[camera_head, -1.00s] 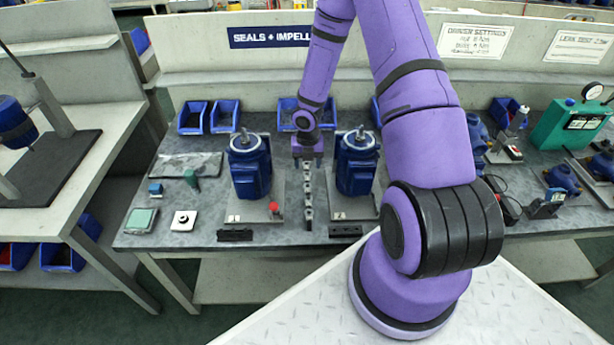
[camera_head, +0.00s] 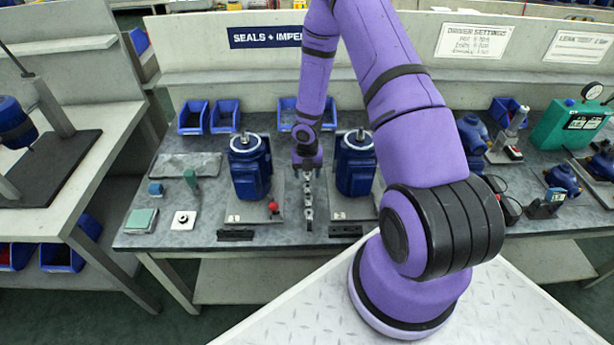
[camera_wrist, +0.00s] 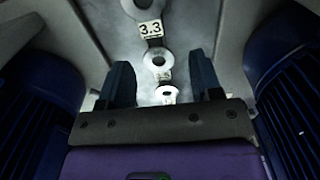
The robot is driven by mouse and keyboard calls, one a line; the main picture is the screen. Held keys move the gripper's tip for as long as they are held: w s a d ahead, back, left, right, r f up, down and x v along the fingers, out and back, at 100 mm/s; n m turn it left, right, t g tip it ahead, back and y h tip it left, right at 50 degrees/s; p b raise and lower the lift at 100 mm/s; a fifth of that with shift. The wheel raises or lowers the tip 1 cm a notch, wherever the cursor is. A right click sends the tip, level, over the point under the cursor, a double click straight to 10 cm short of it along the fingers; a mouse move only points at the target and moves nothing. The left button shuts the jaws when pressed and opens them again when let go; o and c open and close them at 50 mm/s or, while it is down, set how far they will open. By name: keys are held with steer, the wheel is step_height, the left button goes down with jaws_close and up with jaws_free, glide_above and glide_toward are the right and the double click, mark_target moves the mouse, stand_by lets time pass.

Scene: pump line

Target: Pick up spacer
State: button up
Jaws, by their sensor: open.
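Several small ring-shaped spacers lie in a row on the bench between two blue pumps; in the head view the row (camera_head: 308,205) runs toward the front edge. In the wrist view, one pale ring (camera_wrist: 158,57) lies just beyond my fingertips, beside a label. Another ring (camera_wrist: 167,93) shows between the fingers, partly hidden by the gripper body. A farther ring at the top sits beside a label reading 3.3 (camera_wrist: 150,29). My gripper (camera_wrist: 162,75) is open, with nothing held, above the row. In the head view my gripper (camera_head: 308,170) is at the row's far end.
The left pump (camera_head: 250,168) and right pump (camera_head: 356,165) stand close on both sides of my gripper, leaving a narrow gap. Blue bins (camera_head: 224,116) stand at the back. A white square plate (camera_head: 183,220) and small blocks lie on the left.

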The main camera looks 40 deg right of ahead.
steer(key=shift+f, duration=0.1)
stand_by(0.3)
steer(key=c, duration=0.9)
steer(key=shift+c, duration=0.2)
